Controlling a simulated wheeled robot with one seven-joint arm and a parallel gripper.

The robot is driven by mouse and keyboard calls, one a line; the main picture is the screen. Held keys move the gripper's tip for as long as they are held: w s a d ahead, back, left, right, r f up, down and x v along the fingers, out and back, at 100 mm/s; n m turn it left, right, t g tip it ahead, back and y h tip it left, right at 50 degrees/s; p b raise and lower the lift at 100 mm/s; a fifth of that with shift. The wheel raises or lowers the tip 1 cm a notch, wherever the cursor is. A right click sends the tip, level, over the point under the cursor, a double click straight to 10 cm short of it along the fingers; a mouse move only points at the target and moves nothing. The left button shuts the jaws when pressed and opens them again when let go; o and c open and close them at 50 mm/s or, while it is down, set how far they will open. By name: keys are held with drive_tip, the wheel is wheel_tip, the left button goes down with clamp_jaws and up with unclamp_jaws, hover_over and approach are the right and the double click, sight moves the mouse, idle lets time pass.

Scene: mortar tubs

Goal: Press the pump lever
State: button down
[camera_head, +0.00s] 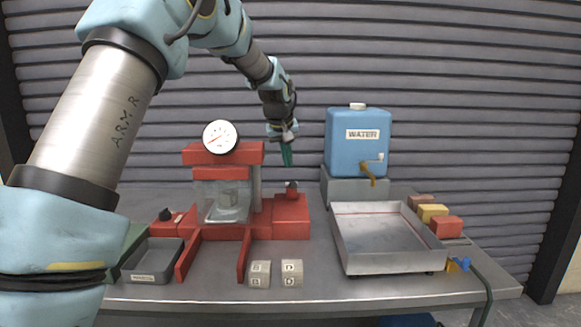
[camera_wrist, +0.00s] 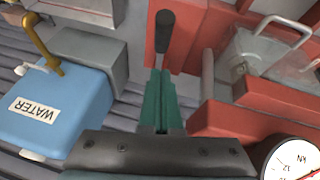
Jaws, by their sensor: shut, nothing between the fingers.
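The red press (camera_head: 223,155) stands left of the middle of the table, with a round dial gauge (camera_head: 221,137) on top and a grey cube (camera_head: 228,199) behind its clear guard. The pump lever (camera_head: 292,187), with a black grip, is on the red block at the press's right side. In the wrist view the lever's black grip (camera_wrist: 165,38) shows just beyond my fingertips. My gripper (camera_head: 287,162) is shut and empty, its teal fingers pointing down above the lever. It also shows in the wrist view (camera_wrist: 159,78). I cannot tell whether the fingertips touch the grip.
A blue water tank (camera_head: 343,150) with a brass tap stands on a grey block right of my gripper. A metal tray (camera_head: 345,250) is at the right, with coloured blocks (camera_head: 446,227) beside it. Two lettered cubes (camera_head: 275,274) lie in front; a grey bin (camera_head: 150,275) is at left.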

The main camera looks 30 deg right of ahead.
sight(292, 184)
drive_tip(key=shift+s+f+p, duration=0.2)
drive_tip(key=shift+s+f, duration=0.25)
drive_tip(key=shift+f, duration=0.35)
drive_tip(key=shift+s+f+p, duration=0.2)
drive_tip(key=shift+s+f, duration=0.2)
drive_tip(key=shift+f, duration=0.4)
drive_tip(key=shift+f, duration=0.15)
